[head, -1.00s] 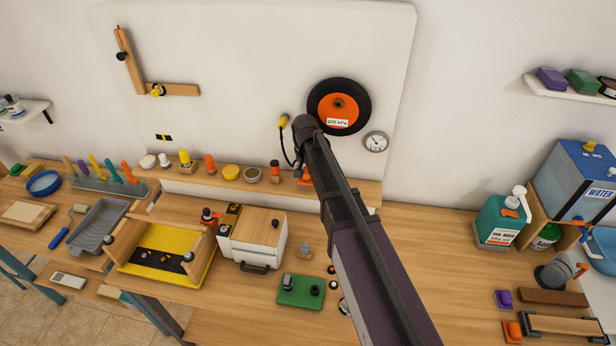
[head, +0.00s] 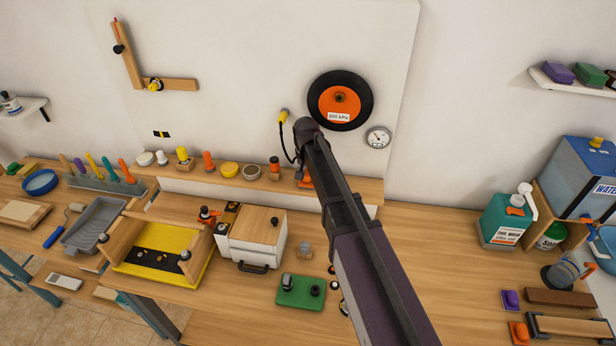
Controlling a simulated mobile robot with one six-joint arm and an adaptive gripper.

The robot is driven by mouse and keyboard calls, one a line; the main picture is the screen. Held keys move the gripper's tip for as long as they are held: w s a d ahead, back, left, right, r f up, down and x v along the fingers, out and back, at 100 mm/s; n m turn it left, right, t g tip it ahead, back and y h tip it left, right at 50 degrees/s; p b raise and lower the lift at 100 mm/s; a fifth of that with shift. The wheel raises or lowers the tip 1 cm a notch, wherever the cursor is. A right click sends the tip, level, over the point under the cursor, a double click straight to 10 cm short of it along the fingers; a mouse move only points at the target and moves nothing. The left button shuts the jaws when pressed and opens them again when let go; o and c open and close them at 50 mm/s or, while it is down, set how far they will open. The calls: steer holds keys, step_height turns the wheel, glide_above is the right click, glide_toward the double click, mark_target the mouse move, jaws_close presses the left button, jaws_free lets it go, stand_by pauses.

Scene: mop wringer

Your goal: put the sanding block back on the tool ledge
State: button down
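A raised wooden ledge (head: 340,187) runs along the back of the bench and carries jars, knobs and small tools. I take it as the tool ledge, though no label shows. I cannot tell for sure which thing is the sanding block. My arm crosses the middle and hides part of the ledge and bench. My gripper is not in view.
A white box with a wooden lid (head: 252,240) and a yellow tray (head: 188,271) stand left of my arm, near a green board (head: 300,291). A green bottle (head: 503,220) and a blue water tank (head: 580,180) stand right. The bench between arm and bottle is clear.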

mark_target(307, 176)
steer(key=shift+f, duration=0.15)
steer(key=shift+c, duration=1.7)
jaws_free()
steer(key=shift+r, duration=0.25)
step_height(307, 176, up, 12)
steer(key=s+p, duration=0.1)
steer(key=p, duration=1.1)
steer(key=shift+s+a, duration=0.15)
steer(key=shift+s, duration=0.05)
steer(key=shift+f, duration=0.1)
